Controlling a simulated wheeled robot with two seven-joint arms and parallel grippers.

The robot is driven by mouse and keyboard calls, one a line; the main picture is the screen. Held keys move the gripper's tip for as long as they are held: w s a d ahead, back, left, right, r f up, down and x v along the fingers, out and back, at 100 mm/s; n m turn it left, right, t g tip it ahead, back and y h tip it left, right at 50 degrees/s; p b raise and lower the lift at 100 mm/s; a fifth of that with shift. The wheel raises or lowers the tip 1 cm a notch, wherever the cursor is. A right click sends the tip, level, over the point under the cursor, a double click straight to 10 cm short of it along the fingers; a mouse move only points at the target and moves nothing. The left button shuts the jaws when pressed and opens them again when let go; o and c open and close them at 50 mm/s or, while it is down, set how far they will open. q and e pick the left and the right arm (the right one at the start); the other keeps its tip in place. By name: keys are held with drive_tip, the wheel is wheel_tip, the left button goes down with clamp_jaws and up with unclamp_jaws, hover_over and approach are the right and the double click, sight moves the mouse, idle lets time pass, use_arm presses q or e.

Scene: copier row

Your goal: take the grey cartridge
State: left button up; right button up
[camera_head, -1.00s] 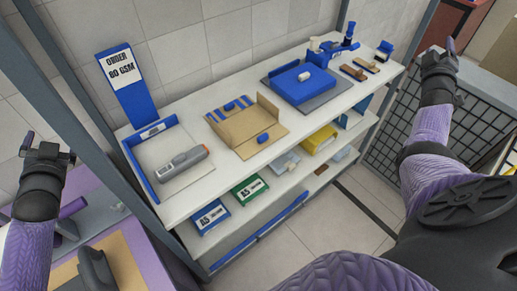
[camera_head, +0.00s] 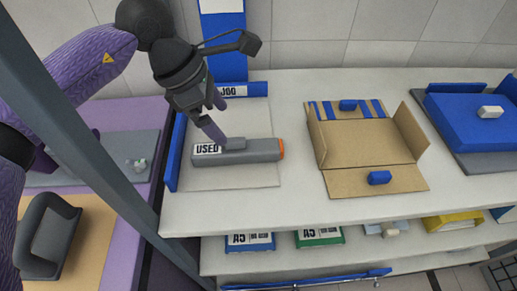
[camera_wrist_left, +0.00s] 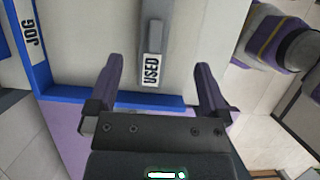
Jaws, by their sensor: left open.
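The grey cartridge (camera_head: 242,152) lies on a pale board with blue edges on the shelf top. It has a white "USED" label at its left end and an orange right end. In the left wrist view the cartridge (camera_wrist_left: 154,38) shows between and beyond the fingers, its label nearest. My left gripper (camera_head: 215,118) is above the cartridge's left part, open and empty, with fingers pointing down. In the left wrist view, my left gripper's two fingers (camera_wrist_left: 160,88) stand wide apart. My right gripper is out of view.
An open cardboard box (camera_head: 368,145) lies to the right on the shelf. A blue unit (camera_head: 475,118) is further right. A blue sign post (camera_head: 223,45) stands behind the board. A grey upright post (camera_head: 80,130) stands left. A5 packs (camera_head: 250,242) lie on the shelf below.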

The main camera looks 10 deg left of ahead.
sight(235, 139)
use_arm(q)
drive_tip(key=b+x, duration=0.1)
drive_tip(key=x, duration=0.3)
drive_tip(key=b+x, duration=0.2)
drive_tip(key=x, duration=0.3)
drive_tip(key=shift+w+a+f, duration=0.1)
drive_tip(key=shift+w+a, duration=0.1)
drive_tip(key=shift+w, duration=0.05)
drive_tip(key=shift+w+d+f, duration=0.1)
drive_tip(key=shift+d+f, duration=0.05)
drive_tip(key=shift+f, duration=0.1)
drive_tip(key=shift+r, duration=0.15)
drive_tip(key=shift+c, duration=0.3)
clamp_jaws()
